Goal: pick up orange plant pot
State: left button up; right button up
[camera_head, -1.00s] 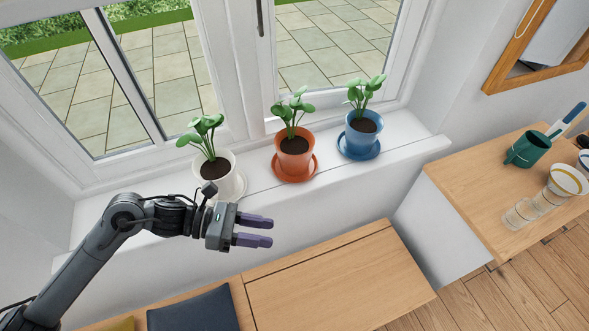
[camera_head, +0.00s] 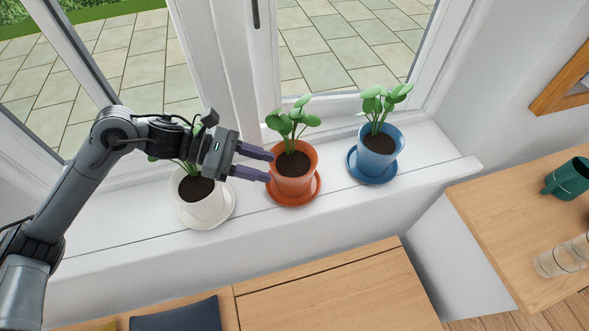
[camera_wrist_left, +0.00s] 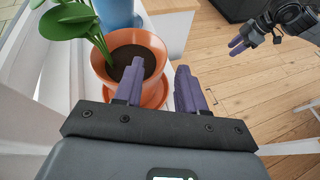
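The orange plant pot (camera_head: 293,184) stands upright on its orange saucer on the windowsill, with a green leafy plant in dark soil. My left gripper (camera_head: 270,164) is open, its purple fingers pointing right at the pot's left side. In the left wrist view, the orange pot (camera_wrist_left: 155,88) lies just ahead of the left gripper (camera_wrist_left: 157,82). One finger overlaps the pot in that view and the other is to its right; I cannot tell whether they touch. My right gripper (camera_wrist_left: 238,46) shows small at the upper right of the left wrist view, its fingers close together.
A white pot (camera_head: 205,207) stands to the left, under my left gripper and arm. A blue pot (camera_head: 377,150) stands close to the right. The window is behind the sill (camera_head: 430,158).

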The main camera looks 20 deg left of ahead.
aim_at(300, 178)
pick_arm(q)
jog(key=p+x, duration=0.3)
jog(key=x, duration=0.3)
jog(key=shift+s+d+r, duration=0.1)
jog(key=shift+d, duration=0.05)
jog(key=shift+d+f, duration=0.25)
grip_shut()
jog(key=shift+f, duration=0.1)
dwell(1.1)
